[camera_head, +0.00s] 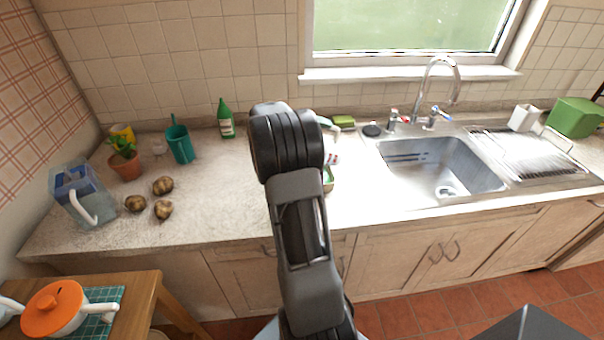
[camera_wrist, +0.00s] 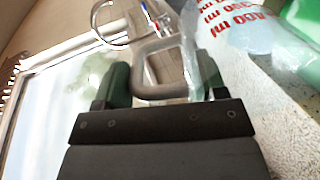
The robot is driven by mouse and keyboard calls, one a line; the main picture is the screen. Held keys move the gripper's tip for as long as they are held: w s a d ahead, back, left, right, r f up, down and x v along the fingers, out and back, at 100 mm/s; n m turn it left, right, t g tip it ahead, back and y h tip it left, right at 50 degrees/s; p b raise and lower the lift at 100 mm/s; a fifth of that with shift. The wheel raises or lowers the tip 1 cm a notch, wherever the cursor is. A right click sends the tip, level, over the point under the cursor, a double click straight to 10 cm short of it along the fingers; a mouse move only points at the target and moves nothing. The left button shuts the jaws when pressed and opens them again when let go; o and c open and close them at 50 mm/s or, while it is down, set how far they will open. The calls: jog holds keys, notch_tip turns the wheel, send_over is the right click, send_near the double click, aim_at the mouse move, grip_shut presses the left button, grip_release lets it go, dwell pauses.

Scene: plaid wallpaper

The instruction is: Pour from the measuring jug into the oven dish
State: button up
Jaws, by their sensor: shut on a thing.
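The measuring jug (camera_wrist: 235,28) is clear, with red "ml" markings and a grey handle, in the wrist view. My gripper (camera_wrist: 163,82) is shut on that handle, which lies between its two green-tinted fingers. The jug's level and contents cannot be told. In the head view, my arm hides my gripper and most of the jug; a bit with red marks (camera_head: 332,158) shows to the right of the arm. Just below it is the edge of a green thing (camera_head: 328,180), perhaps the oven dish; most of it is hidden. Green also shows beside the jug in the wrist view (camera_wrist: 303,22).
A sink (camera_head: 430,165) with a tap and a drying rack (camera_head: 530,150) are to the right. On the left counter stand a filter pitcher (camera_head: 82,195), a potted plant (camera_head: 125,160), a teal container (camera_head: 180,143), a green bottle (camera_head: 226,120) and several brown round items (camera_head: 162,186).

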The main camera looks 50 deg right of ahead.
jog(key=shift+w+a+f+g+h+b, duration=0.3)
jog(key=shift+h+b, duration=0.1)
jog(key=shift+b, duration=0.5)
